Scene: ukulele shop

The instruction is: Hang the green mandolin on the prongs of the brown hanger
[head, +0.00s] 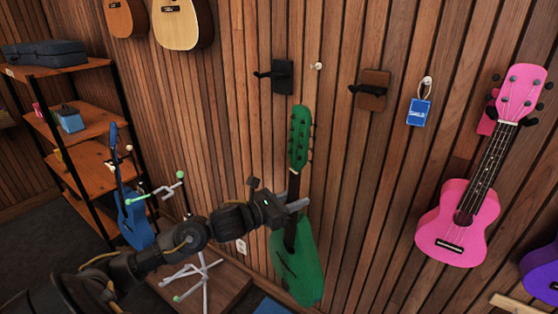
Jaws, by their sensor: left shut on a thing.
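The green mandolin (299,263) is upright in front of the slatted wall, its headstock (300,136) at the top and slightly tilted. My left gripper (298,205) is shut on the mandolin's neck, just above the body. The brown hanger (373,89) is on the wall, up and to the right of the headstock, with dark prongs pointing out to the left. The headstock is apart from it. A black hanger (283,77) is on the wall just above the headstock. My right gripper is not in view.
A pink ukulele (461,216) hangs at the right, and a blue tag (418,112) hangs from a knob beside the brown hanger. A blue ukulele (133,217) and a stand (200,275) are at lower left, near the shelf (82,125). Wall below the brown hanger is clear.

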